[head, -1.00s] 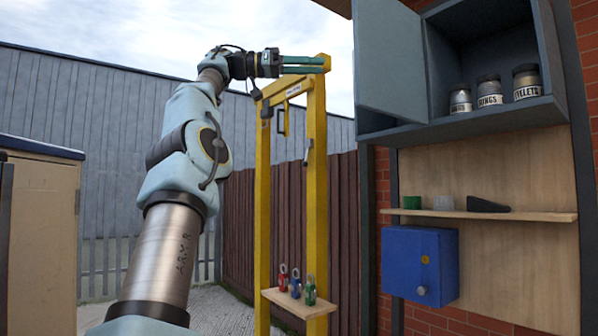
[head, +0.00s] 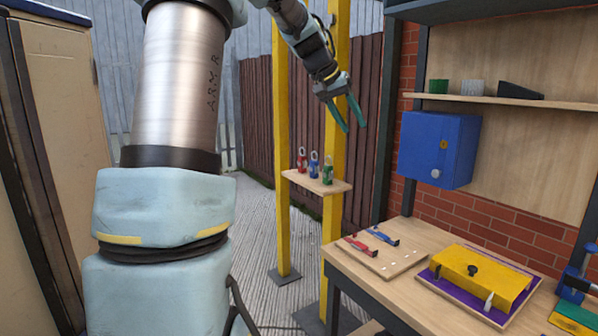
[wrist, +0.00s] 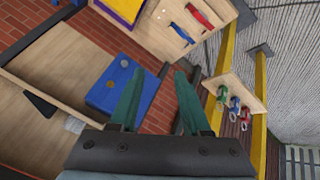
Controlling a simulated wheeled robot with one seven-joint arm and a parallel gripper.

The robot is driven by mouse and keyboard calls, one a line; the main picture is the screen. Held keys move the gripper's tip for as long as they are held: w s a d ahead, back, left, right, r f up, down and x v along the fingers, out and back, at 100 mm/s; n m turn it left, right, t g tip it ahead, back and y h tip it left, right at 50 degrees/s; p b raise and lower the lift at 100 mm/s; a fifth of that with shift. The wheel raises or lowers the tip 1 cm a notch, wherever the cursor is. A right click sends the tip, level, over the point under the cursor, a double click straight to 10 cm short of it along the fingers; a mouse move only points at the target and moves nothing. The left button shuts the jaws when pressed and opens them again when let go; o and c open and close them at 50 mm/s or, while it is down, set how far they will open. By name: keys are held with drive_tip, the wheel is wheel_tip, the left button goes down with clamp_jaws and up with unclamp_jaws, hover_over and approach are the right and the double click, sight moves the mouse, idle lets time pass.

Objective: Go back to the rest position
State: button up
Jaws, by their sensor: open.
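My gripper (head: 352,115) has green fingers spread apart with nothing between them. In the head view it hangs in the air in front of a yellow post, pointing down and to the right. In the wrist view my gripper (wrist: 158,95) shows both fingers apart, with the blue box (wrist: 120,85) behind and beside the left finger. My arm (head: 178,85) rises on the left of the head view, and its upper part leaves the top of the frame.
A yellow frame (head: 283,150) carries a small shelf (head: 300,182) with several coloured clips. The blue wall box (head: 425,150) hangs on brick. A workbench (head: 410,235) bears red and blue tools and a yellow block (head: 480,275). A tan cabinet (head: 60,110) stands left. The floor between is clear.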

drive_tip(key=s+a+f+n+y, duration=0.2)
drive_tip(key=s+a+f+y, duration=0.1)
drive_tip(key=s+a+f, duration=0.7)
drive_tip(key=s+a+f+n+g+y, duration=0.1)
drive_tip(key=s+a+f+y, duration=0.2)
drive_tip(key=s+a+f, duration=0.6)
drive_tip(key=s+f, duration=0.5)
drive_tip(key=shift+s+a+f+n+g, duration=0.3)
drive_tip(key=shift+s+a+n, duration=0.05)
drive_tip(key=shift+s+n, duration=0.05)
drive_tip(key=shift+o, duration=0.4)
